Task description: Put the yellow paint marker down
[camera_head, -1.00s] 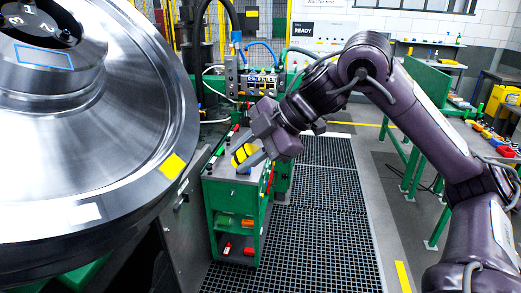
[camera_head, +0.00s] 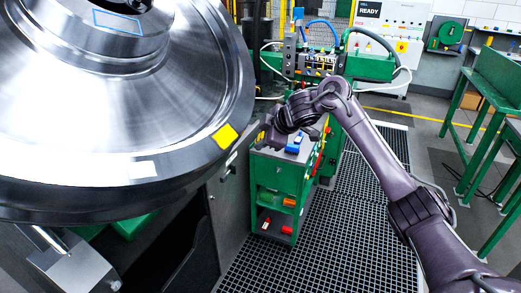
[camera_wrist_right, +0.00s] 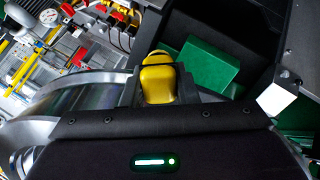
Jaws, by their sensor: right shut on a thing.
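The yellow paint marker (camera_wrist_right: 158,80) shows in the right wrist view as a rounded yellow body with a dark band, between the fingers of my right gripper (camera_wrist_right: 158,92). The gripper is shut on it. In the head view my right gripper (camera_head: 270,134) is beside the rim of the big steel wheel, over the left side of the green cart; the marker cannot be made out there. My left gripper is not in view.
The steel wheel (camera_head: 190,80) fills the left, with a yellow patch (camera_head: 225,136) and a white patch near its rim. The green cart (camera_head: 281,176) has a blue item (camera_head: 293,146) on its top and red and orange items on its shelves. Floor grating (camera_head: 345,235) lies clear.

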